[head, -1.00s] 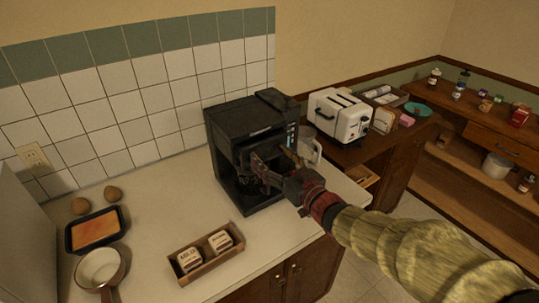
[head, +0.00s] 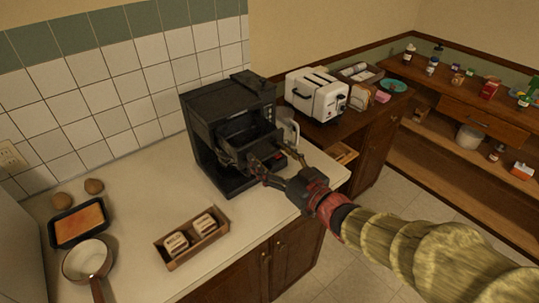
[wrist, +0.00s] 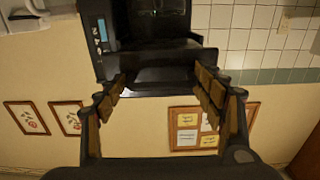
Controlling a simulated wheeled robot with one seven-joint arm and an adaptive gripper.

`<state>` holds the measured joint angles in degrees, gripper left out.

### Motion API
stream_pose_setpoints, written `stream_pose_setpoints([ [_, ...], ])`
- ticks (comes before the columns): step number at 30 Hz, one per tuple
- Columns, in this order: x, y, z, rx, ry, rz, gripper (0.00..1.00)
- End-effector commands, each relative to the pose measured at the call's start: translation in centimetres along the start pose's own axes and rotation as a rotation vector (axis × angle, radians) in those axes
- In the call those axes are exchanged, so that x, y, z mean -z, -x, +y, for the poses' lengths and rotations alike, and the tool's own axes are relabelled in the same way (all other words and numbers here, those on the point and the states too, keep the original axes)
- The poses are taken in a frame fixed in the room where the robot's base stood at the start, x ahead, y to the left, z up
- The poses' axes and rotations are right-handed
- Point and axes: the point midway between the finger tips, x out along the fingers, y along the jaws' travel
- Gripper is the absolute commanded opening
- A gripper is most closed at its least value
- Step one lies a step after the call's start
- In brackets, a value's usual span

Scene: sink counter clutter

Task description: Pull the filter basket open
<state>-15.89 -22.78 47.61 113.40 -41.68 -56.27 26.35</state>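The black coffee maker (head: 217,125) stands upright on the counter. Its filter basket (head: 262,146) juts out of the front, below the top housing. My gripper (head: 268,162) is at the basket's front, with one finger on each side of it. In the wrist view the two spread fingers (wrist: 160,80) frame the dark basket front (wrist: 155,76) and appear to press on its sides. The exact contact at the fingertips is hard to see. The machine's small blue display (wrist: 102,30) shows to the left in the wrist view.
A wooden box with two cartons (head: 191,240) sits at the counter's front. A pan (head: 87,258), a baking tray (head: 78,222) and two brown eggs or potatoes are at left. A glass jug (head: 288,128) and white toaster (head: 316,95) stand right of the machine.

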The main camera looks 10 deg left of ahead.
Motion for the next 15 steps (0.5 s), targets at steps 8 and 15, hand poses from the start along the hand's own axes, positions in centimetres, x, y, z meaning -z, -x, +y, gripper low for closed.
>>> stream_pose_setpoints([
  [8,0.2,0.9,0.0,0.0,0.001,0.002,0.73],
  [15,0.1,5.3,0.2,-0.004,0.002,0.001,0.73],
])
